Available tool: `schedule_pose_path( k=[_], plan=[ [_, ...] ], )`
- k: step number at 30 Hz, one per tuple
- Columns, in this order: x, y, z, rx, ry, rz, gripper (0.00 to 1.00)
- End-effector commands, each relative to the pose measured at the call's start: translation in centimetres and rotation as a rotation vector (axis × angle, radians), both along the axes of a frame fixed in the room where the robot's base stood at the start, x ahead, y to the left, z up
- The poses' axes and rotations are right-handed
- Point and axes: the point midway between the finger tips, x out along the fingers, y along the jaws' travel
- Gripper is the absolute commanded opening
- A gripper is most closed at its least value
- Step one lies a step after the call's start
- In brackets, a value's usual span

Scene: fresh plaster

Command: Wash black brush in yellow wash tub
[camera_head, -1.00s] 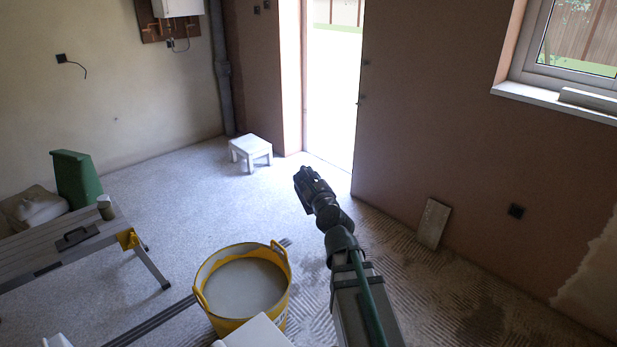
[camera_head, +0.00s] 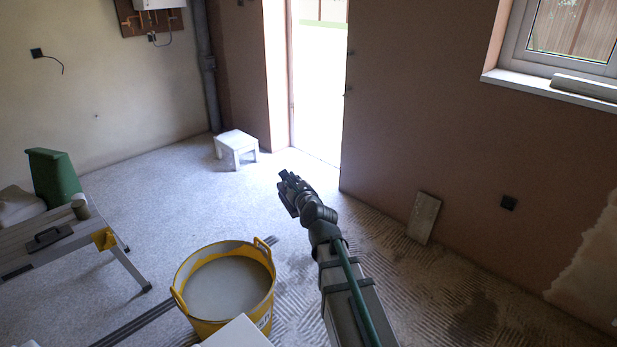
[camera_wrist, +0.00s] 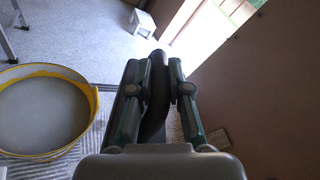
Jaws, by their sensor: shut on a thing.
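My gripper (camera_head: 287,182) is out in front of me above the floor, to the right of the tub and higher. In the wrist view my gripper (camera_wrist: 158,68) is shut on a dark, slightly curved thing, which looks like the black brush (camera_wrist: 157,98) held by its handle. Its bristles cannot be made out. The yellow wash tub (camera_head: 180,308) stands on the floor, filled with greyish water, its handles up at the rim. It also shows at the left of the wrist view (camera_wrist: 62,69). The brush is apart from the tub.
A work bench (camera_head: 75,245) with a black-handled tool (camera_head: 48,238) and a small can is at the left, beside a green bin (camera_head: 53,176). A white stool (camera_head: 237,145) stands by the doorway. A board (camera_head: 423,218) leans on the right wall. Rails cross the floor behind the tub.

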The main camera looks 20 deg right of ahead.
Motion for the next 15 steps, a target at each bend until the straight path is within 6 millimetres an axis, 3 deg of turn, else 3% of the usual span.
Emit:
schedule_pose_path(
  k=[1, 15],
  plan=[
    [1.4, 1.2, -2.4, 0.000, 0.011, 0.018, 0.00],
    [9.7, 12.3, -16.8, -0.014, 0.088, 0.207, 0.00]
  ],
)
